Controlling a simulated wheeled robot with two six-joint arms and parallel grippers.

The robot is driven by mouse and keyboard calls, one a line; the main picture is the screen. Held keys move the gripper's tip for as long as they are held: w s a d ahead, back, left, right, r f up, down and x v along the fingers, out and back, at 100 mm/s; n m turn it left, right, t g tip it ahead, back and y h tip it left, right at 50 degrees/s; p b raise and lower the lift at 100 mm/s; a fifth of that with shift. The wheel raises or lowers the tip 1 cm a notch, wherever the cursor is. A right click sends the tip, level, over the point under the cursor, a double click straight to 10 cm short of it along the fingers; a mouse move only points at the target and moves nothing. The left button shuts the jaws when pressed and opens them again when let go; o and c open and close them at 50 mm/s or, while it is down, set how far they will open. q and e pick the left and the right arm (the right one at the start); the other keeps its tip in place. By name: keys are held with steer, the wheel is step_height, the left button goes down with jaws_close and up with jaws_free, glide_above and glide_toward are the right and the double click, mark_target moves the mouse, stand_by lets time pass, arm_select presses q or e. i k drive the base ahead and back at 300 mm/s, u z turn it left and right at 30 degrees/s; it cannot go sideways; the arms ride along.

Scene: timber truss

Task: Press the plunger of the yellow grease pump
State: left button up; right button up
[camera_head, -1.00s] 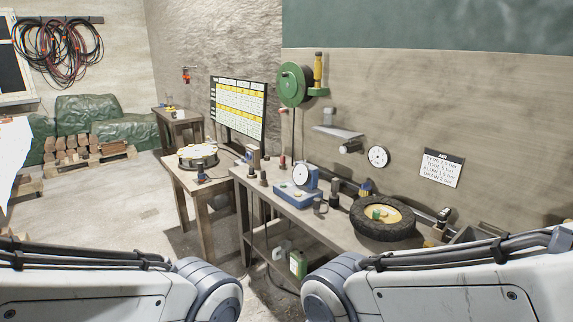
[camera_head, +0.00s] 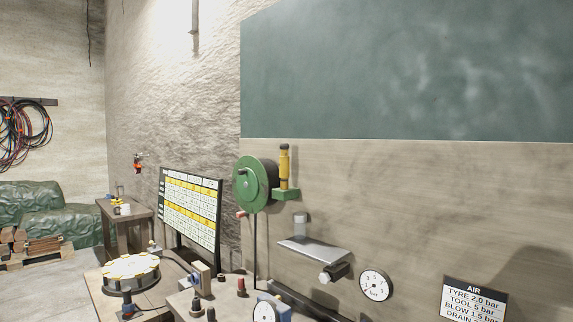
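The yellow grease pump (camera_head: 284,166) is a slim upright yellow cylinder with a dark top. It stands on a small green bracket (camera_head: 285,194) beside a round green reel (camera_head: 254,184) on the wall. Its plunger appears to be the dark knob (camera_head: 284,146) at the top, too small to make out in detail. Neither of my grippers shows in the head view.
A grey wall shelf (camera_head: 314,250) and a pressure gauge (camera_head: 375,285) are to the right of the pump, lower down. Below are a workbench with a blue-based dial and small fittings, a yellow-white chart board (camera_head: 189,207) and a round turntable (camera_head: 131,270).

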mark_target(285, 148)
steer(key=k, duration=1.3)
steer(key=u, duration=0.75)
steer(key=i, duration=1.5)
steer(key=z, duration=0.45)
steer(key=i, duration=0.6)
steer(key=z, duration=0.9)
steer(key=i, duration=0.25)
steer(key=z, duration=0.25)
